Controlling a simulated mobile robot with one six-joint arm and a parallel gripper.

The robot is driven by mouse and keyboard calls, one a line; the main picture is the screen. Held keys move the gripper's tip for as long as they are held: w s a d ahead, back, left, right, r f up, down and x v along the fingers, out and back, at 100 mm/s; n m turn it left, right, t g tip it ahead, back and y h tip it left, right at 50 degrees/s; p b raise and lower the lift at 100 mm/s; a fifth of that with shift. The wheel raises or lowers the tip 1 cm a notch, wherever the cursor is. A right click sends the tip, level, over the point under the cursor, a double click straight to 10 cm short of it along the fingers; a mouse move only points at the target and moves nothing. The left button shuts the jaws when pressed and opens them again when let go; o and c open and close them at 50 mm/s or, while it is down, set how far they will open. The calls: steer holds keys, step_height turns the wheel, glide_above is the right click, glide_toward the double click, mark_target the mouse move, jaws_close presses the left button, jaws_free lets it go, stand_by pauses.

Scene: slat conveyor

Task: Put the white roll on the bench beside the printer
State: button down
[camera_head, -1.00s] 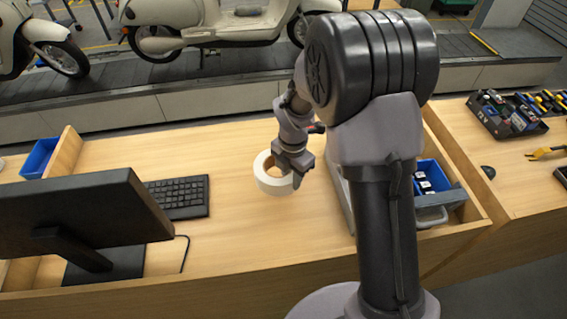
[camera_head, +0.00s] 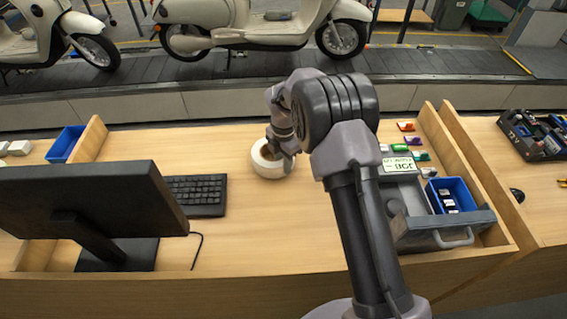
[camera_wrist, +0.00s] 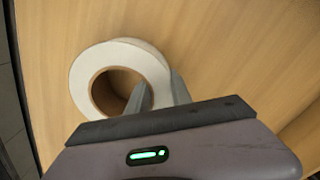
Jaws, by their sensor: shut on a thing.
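The white roll (camera_head: 269,166) is a thick ring with a brown core, lying flat-side up at the middle of the bench (camera_head: 260,235). My gripper (camera_head: 285,160) is shut on the right part of its ring wall. In the wrist view the white roll (camera_wrist: 92,62) shows my gripper (camera_wrist: 160,92) with one finger inside the core and the other outside the rim. Whether the roll touches the bench or hangs just above it, I cannot tell. A grey unit (camera_head: 399,168) with a printed label stands to the right, partly behind my arm; it may be the printer.
A black keyboard (camera_head: 197,196) and monitor (camera_head: 85,205) stand to the left. A wooden divider (camera_head: 462,160) bounds the right side. The bench front middle is clear. Scooters stand on the conveyor (camera_head: 230,62) behind.

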steer(key=shift+f, duration=0.1)
steer(key=c, duration=1.1)
jaws_free()
steer(key=shift+c, duration=0.2)
